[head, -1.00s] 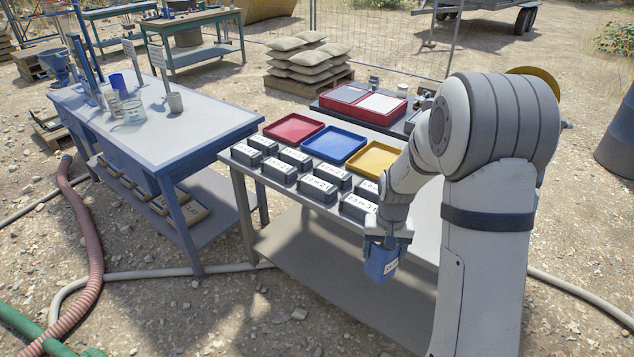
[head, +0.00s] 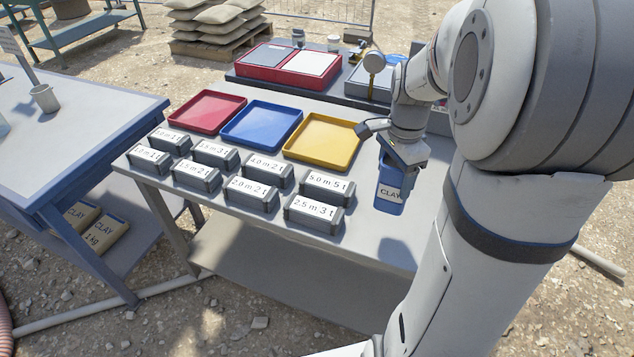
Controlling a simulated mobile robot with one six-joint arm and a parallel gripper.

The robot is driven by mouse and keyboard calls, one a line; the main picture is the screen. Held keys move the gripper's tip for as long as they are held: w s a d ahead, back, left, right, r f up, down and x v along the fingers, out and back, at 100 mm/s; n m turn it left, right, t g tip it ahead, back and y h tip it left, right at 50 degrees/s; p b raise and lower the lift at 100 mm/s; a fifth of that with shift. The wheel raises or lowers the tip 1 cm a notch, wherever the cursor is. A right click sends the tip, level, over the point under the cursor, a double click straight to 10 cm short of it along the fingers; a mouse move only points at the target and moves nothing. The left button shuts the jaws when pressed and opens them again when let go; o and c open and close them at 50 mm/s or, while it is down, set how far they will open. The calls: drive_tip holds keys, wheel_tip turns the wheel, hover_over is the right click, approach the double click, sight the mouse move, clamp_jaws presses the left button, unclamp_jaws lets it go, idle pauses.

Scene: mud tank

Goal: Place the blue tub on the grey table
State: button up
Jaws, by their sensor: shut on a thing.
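The blue tub (head: 390,196), with a white label reading "CLAY", hangs upright in my gripper (head: 404,158). My gripper points down and is shut on the tub's upper part, which is partly hidden by the jaws. The tub is over the right part of the grey table (head: 366,236). A dark shadow lies on the tabletop below it, and the tub looks to be clear of the surface. My arm hides the table's right end.
Several dark labelled blocks (head: 313,213) stand in rows left of the tub. Red (head: 206,111), blue (head: 261,124) and yellow (head: 322,141) trays lie behind them. A red two-part case (head: 291,62) is farther back. A blue-framed table (head: 75,130) stands at left. Bare tabletop shows around the tub's shadow.

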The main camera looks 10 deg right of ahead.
sight(385, 205)
drive_tip(key=f, duration=1)
drive_tip(key=shift+w+a, duration=0.1)
drive_tip(key=shift+a, duration=0.1)
drive_tip(key=shift+f+b, duration=0.15)
drive_tip(key=shift+b, duration=0.2)
drive_tip(key=o, duration=1.3)
drive_tip(key=shift+c, duration=0.2)
